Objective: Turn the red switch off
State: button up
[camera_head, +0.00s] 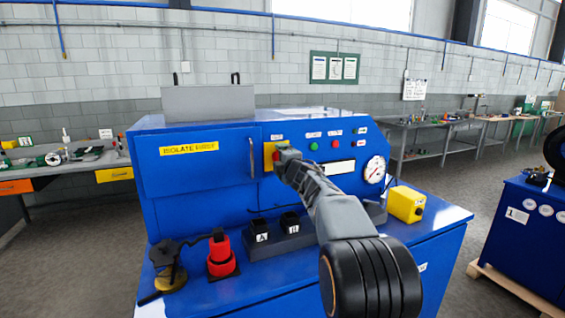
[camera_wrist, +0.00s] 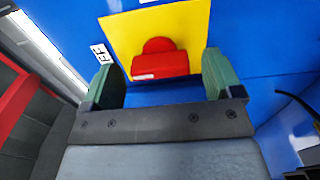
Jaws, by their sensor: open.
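The red switch (camera_wrist: 160,62) is a red knob with a wide bar handle on a yellow plate (camera_wrist: 190,25). The plate is on the front of the blue machine (camera_head: 205,180). In the wrist view the bar lies roughly level across the picture. My gripper (camera_wrist: 163,78) is open, with one green fingertip on each side of the bar. Small gaps show between the fingers and the bar. In the head view my gripper (camera_head: 284,156) is at the yellow plate (camera_head: 269,150) and hides much of the switch.
A yellow "ISOLATE" label (camera_head: 190,148) and a door handle (camera_head: 252,157) are left of the switch. Lamps, buttons and a round gauge (camera_head: 374,169) are to its right. Black sockets marked A and B (camera_head: 262,230), a red tool (camera_head: 220,255) and a yellow box (camera_head: 405,204) stand on the ledge below.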

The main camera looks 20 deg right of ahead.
jog(key=s+b, duration=0.2)
jog(key=s, duration=1.1)
jog(key=shift+s, duration=0.4)
jog(key=s+a+f+m+g, duration=0.7)
jog(key=s+f+m, duration=0.2)
jog(key=s+f, duration=0.3)
jog(key=s+a+f+m+g, duration=0.7)
jog(key=s+f+m, duration=0.2)
jog(key=s+f, duration=0.2)
notch_tip(320, 180, down, 3)
jog(key=shift+s+a+r+p, duration=0.2)
jog(key=shift+s+p, duration=0.15)
